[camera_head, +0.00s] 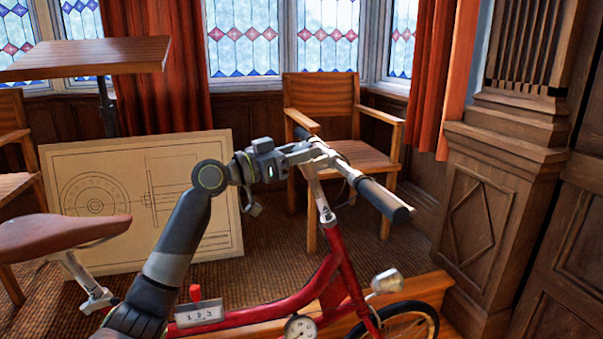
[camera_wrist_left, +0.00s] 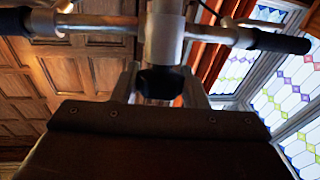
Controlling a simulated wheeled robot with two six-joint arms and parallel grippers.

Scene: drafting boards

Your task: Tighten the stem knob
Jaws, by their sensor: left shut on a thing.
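A red bicycle (camera_head: 290,300) stands in front of me with a silver stem (camera_head: 322,205) and a handlebar with dark grips (camera_head: 383,199). My left gripper (camera_head: 304,154) reaches from the lower left to the top of the stem. In the left wrist view, a black stem knob (camera_wrist_left: 160,84) sits below the silver stem clamp (camera_wrist_left: 164,35), between the two fingers of my left gripper (camera_wrist_left: 160,92), which is shut on it. In the head view the knob is hidden by the gripper and handlebar. My right gripper is not in view.
A brown saddle (camera_head: 65,236) is at the left. A counter box (camera_head: 199,313) with a red knob and a round dial (camera_head: 299,328) are low in front. A drafting board (camera_head: 140,200) leans behind my arm. A wooden chair (camera_head: 340,95) stands behind the handlebar.

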